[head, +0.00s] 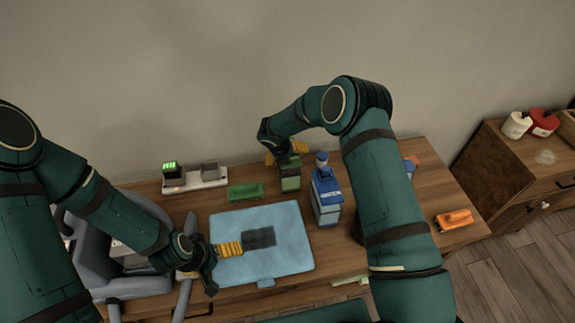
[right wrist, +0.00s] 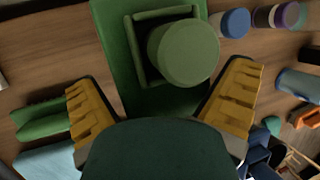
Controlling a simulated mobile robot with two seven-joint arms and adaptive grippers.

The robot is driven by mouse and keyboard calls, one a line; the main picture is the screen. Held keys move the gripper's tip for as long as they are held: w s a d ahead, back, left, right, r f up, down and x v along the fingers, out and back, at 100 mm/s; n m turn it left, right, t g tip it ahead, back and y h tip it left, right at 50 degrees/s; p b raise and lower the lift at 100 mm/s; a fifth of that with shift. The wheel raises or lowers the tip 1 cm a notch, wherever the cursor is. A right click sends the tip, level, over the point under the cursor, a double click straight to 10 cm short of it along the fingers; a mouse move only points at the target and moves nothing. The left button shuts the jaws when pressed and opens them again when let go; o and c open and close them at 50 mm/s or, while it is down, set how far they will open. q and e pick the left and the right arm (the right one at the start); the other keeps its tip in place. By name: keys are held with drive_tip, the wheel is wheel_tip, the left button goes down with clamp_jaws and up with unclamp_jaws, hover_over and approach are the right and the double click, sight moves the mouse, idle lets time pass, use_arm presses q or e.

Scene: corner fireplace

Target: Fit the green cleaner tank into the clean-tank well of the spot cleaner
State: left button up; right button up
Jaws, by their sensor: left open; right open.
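The green cleaner tank (head: 290,183) stands upright at the back of the table. In the right wrist view its round cap (right wrist: 188,53) and green body (right wrist: 122,40) lie between the yellow fingers of my right gripper (right wrist: 162,80). This gripper (head: 284,152) is open, with visible gaps to the cap on both sides. A grey machine (head: 95,262), seemingly the spot cleaner, stands at the left, partly hidden by my left arm. I cannot make out its clean-tank well. My left gripper (head: 226,262) is open above the blue mat, to the right of the machine.
The blue mat (head: 290,262) bears a dark patch (head: 260,238). A green brush (head: 245,192) and a white dock (head: 208,182) lie left of the tank. A blue bottle (head: 326,198) stands close at its right. An orange brush (head: 454,219) lies at the table's right end.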

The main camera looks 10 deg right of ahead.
drive_tip(key=shift+f, duration=0.1)
drive_tip(key=c, duration=1.1)
drive_tip(key=shift+c, duration=0.2)
